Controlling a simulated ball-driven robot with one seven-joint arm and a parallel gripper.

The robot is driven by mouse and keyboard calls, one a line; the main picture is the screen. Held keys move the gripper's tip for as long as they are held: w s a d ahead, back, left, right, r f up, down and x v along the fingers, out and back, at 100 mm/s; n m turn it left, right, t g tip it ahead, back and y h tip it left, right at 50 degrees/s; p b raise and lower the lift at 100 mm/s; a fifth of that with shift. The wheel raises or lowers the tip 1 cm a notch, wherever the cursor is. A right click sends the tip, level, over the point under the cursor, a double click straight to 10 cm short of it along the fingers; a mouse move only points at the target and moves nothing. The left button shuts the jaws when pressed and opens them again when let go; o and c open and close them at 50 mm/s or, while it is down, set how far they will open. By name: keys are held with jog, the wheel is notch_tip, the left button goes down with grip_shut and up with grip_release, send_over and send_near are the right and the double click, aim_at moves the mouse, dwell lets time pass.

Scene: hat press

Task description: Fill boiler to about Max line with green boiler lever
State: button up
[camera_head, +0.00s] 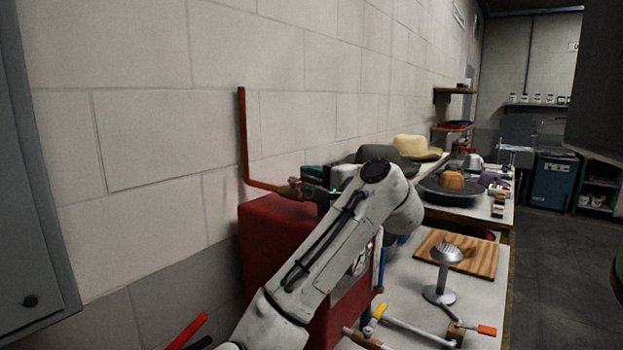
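The red boiler (268,228) stands against the block wall, its front largely hidden behind my white arm. A copper pipe (243,135) comes down the wall and bends to a brass valve (292,188) above the boiler top. A dark green piece (313,171), which looks like the green boiler lever, shows by the valve. My gripper (328,193) is near this valve, small and partly hidden by my wrist; whether it touches the lever or is open cannot be told. A blue upright strip (382,268) shows at the boiler's right side; no Max line or water level is readable.
A yellow lever (380,311) and an orange-red lever (487,330) sit on pipework in front. A metal stand (440,275) and wooden board (480,256) are on the right-hand table. Hats stand farther back. A grey cabinet (30,200) is at left; open floor lies at right.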

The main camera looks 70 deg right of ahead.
jog(key=shift+w, duration=0.1)
grip_shut()
dwell(0.3)
dwell(0.4)
